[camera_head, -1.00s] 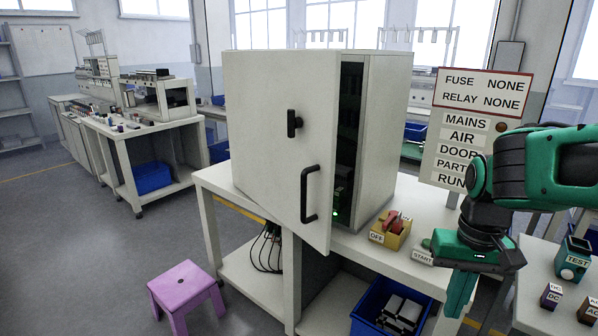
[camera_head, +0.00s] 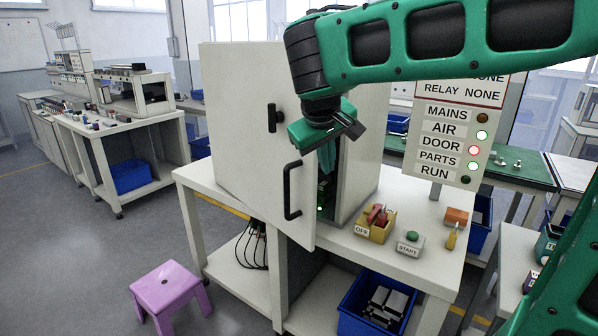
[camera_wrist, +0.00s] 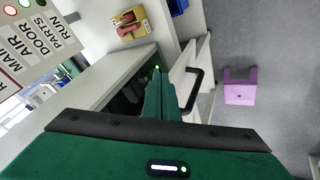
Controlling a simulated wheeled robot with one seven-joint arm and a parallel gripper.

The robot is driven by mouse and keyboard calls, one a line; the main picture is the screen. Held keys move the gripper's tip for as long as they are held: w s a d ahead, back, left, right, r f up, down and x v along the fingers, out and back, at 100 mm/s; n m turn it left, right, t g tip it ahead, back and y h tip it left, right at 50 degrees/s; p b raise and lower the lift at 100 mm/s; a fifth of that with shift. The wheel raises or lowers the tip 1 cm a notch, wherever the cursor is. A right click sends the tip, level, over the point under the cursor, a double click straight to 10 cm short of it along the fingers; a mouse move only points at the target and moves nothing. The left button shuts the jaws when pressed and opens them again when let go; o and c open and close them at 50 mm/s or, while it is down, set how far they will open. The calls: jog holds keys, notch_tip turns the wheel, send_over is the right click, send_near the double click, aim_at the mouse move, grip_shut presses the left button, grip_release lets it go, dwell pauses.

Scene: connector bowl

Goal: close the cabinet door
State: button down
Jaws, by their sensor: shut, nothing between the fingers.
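The cabinet (camera_head: 372,140) stands on a white workbench, and its pale door (camera_head: 243,130) is partly open, swung out toward the front. The door has a black D-shaped handle (camera_head: 290,190) and a black latch knob (camera_head: 274,118). My gripper (camera_head: 326,158) points down at the door's free edge, beside the dark opening, with its fingers shut and empty. In the wrist view the fingers (camera_wrist: 160,95) lie between the dark interior and the door (camera_wrist: 188,72). I cannot tell whether they touch the door.
On the bench right of the cabinet are a yellow box with a red OFF switch (camera_head: 376,224), a START button (camera_head: 411,243) and an orange block (camera_head: 456,216). A status sign (camera_head: 449,140) stands behind. A purple stool (camera_head: 168,290) stands on the floor at the left.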

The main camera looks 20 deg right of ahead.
jog(key=w+a+r+n+t, duration=0.1)
jog(key=w+a+r+n, duration=0.2)
jog(key=a, duration=0.4)
jog(key=shift+m, duration=0.7)
jog(key=x, duration=1)
jog(key=shift+w+d, duration=0.15)
jog(key=shift+w, duration=0.1)
